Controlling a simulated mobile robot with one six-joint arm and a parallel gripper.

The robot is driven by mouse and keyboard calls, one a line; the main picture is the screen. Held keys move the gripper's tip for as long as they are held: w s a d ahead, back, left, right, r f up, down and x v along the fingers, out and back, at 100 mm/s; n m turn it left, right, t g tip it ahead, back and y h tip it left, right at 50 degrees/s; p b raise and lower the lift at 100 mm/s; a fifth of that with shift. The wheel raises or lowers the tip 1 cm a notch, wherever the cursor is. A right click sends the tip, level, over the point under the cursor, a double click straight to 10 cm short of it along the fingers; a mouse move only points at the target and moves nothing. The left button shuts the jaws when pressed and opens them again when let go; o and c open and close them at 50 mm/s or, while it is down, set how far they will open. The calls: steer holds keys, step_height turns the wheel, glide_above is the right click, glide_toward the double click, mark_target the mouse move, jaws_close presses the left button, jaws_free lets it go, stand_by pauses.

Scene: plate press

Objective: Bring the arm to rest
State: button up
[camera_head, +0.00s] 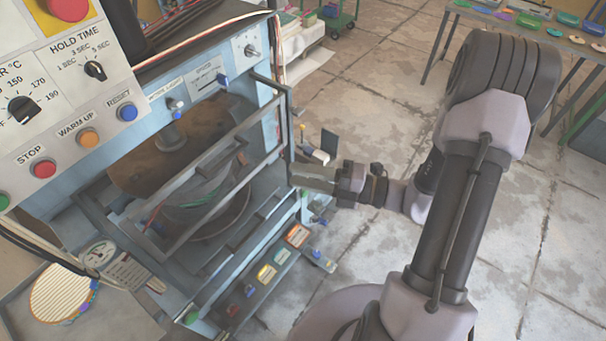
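My arm rises at the right of the view and bends back down toward the press. My gripper (306,172) points left, close to the right front edge of the press's guard frame (215,150). I cannot tell whether it touches the frame. Its fingers are small and partly blurred against the frame, so I cannot see whether they are open or shut. No held object shows. The plate press (165,230) is blue-grey. Its round platens show through the barred guard.
A control panel (60,90) with knobs and coloured buttons stands at the upper left. A round striped item (63,292) lies at lower left beside a gauge (98,254). A table (520,22) with colourful pieces is at the upper right. A green cart (338,20) stands behind. The concrete floor (375,95) between is clear.

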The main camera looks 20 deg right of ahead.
stand_by(0.3)
steer(key=s+a+f+n+g+h+b, duration=0.4)
steer(key=s+n+b, duration=0.3)
steer(key=n, duration=0.5)
steer(key=s+a+f+n+g+h+b, duration=0.35)
steer(key=s+a+n+g+b, duration=0.35)
steer(key=n, duration=0.5)
steer(key=d+f+n+t+h+b, duration=0.1)
steer(key=d+n+t+h+b, duration=0.4)
steer(key=n, duration=0.9)
steer(key=d+t+b, duration=0.1)
steer(key=t+b, duration=0.1)
steer(key=shift+d+b, duration=0.3)
steer(key=shift+b, duration=0.05)
steer(key=shift+f+h, duration=0.1)
steer(key=shift+h, duration=0.15)
steer(key=shift+c, duration=0.2)
